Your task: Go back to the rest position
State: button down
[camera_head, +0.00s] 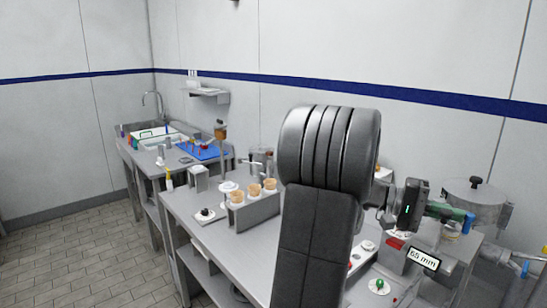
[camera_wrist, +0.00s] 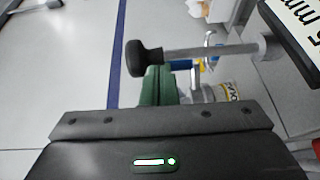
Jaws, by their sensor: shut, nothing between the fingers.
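My gripper (camera_head: 462,217) is at the right of the head view, beyond my large dark arm link, above the right part of the steel table. Its green fingers also show in the wrist view (camera_wrist: 158,72), pressed together with nothing between them. In the wrist view a grey bar with a black knob (camera_wrist: 147,62) appears beside the fingertips; I cannot tell whether they touch. My arm hides part of the table and wall.
The steel table (camera_head: 185,207) bears a holder with several cones (camera_head: 254,190). A lidded metal pot (camera_head: 474,202) stands near my gripper. A "65 mm" sign (camera_head: 423,259) is below it and shows in the wrist view (camera_wrist: 300,22). Tiled floor (camera_head: 85,255) is free at left.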

jog(key=shift+w+a+r+m+g+y+p, duration=0.15)
jog(key=shift+w+a+m+g+p, duration=0.15)
jog(key=shift+p, duration=0.35)
jog(key=shift+w+a+r+m+g+y+p, duration=0.1)
jog(key=shift+w+a+g+y+p, duration=0.1)
jog(key=shift+a+p, duration=0.3)
jog(key=w+a+n+t+h+b, duration=0.1)
jog(key=w+a+n+t+b, duration=0.1)
jog(key=a+b, duration=0.6)
jog(key=w+a+t, duration=0.1)
jog(key=w+a, duration=0.1)
jog(key=a, duration=0.2)
jog(key=shift+a+r+t+h+b, duration=0.15)
jog(key=shift+a+t+h+b, duration=0.05)
jog(key=shift+t+h+b, duration=0.2)
jog(key=shift+n, duration=0.3)
